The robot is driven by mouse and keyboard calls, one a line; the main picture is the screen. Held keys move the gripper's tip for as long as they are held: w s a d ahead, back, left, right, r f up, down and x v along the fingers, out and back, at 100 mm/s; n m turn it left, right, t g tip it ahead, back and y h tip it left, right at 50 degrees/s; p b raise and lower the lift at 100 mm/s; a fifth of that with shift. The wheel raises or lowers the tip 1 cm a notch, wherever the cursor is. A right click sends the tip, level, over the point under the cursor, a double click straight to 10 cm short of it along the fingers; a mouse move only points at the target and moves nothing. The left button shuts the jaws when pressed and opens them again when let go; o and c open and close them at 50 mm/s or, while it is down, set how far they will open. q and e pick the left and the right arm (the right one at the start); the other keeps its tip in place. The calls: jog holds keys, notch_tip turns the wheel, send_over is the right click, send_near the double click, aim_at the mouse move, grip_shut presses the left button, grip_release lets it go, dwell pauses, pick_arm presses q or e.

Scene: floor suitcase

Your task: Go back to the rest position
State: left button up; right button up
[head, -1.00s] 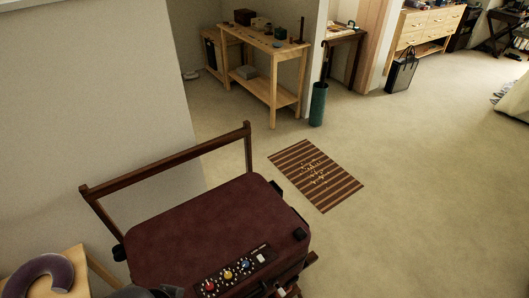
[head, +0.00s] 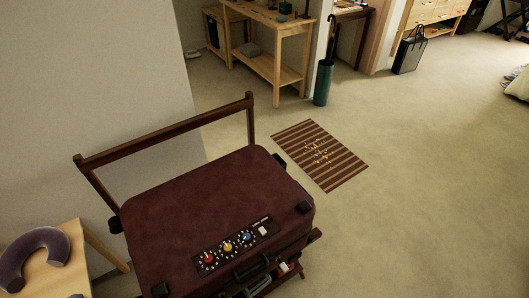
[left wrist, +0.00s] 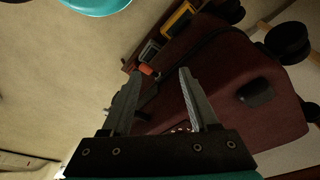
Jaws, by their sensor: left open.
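In the head view a dark red suitcase (head: 215,195) lies on a dark wooden rack (head: 165,138). Its front edge has a panel with red, yellow and blue dials (head: 228,246) and a handle below it. Neither gripper shows in the head view. In the left wrist view my left gripper (left wrist: 160,75) is open, with nothing between its fingers. The suitcase (left wrist: 240,70) fills the right side of that view, beyond and beside the fingers. My right gripper is not in view.
A small wooden table (head: 70,275) with a grey neck pillow (head: 35,258) stands at the left. A striped mat (head: 320,155) lies on the floor behind the suitcase. A green umbrella stand (head: 323,85) and a wooden console table (head: 275,55) stand farther back. The floor at right is clear.

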pick_arm(q)
jog(key=s+a+f+b, duration=0.1)
jog(key=s+f+b, duration=0.1)
jog(key=s+f, duration=0.3)
jog(key=s+a+f+g+b, duration=0.1)
jog(key=s+f+b, duration=0.2)
jog(key=f, duration=0.9)
jog(key=s+f+b, duration=0.3)
jog(key=s+f, duration=0.5)
jog(key=shift+s+a+f+g, duration=0.25)
jog(key=shift+a+f+g, duration=0.05)
jog(key=shift+a, duration=0.1)
